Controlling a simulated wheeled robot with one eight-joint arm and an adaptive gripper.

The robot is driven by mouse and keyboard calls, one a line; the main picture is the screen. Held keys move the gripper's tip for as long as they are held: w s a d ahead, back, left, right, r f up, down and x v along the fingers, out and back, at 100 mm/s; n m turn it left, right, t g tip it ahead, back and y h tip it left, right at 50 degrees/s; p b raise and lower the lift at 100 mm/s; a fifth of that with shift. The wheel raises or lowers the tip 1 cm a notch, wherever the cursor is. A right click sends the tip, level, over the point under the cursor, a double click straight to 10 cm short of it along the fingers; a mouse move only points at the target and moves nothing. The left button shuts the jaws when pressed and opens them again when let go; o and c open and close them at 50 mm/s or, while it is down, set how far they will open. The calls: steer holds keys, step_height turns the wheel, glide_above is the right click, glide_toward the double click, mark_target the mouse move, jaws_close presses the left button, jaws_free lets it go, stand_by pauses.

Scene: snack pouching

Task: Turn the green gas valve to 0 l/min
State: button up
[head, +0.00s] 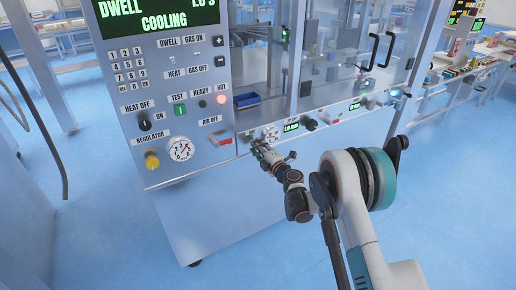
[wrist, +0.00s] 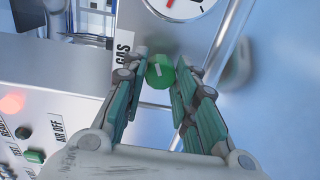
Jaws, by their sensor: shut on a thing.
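The green gas valve (wrist: 160,72) is a round knob with a short white mark on its face, beside the "GAS" label. In the wrist view my gripper (wrist: 163,68) has its two green-padded fingers closed on either side of the knob. In the head view my gripper (head: 258,146) is at the machine's lower front panel and hides the knob. A small green display (head: 291,128) to its right shows a l/min value that looks like 1.0, though the digits are small.
A white round dial (wrist: 182,6) sits just beyond the knob. The red AIR OFF switch (head: 221,140) and the yellow regulator knob (head: 152,160) are to the left on the machine panel. Another display (head: 354,106) and black knob (head: 311,124) lie to the right. Blue floor is open in front.

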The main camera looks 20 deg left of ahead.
steer(key=n, duration=1.2)
steer(key=shift+s+f, duration=0.1)
steer(key=shift+f, duration=0.1)
steer(key=shift+n, duration=0.3)
steer(key=o, duration=1.1)
steer(key=shift+t, duration=0.3)
steer(key=v, duration=1.2)
steer(key=shift+r, duration=0.15)
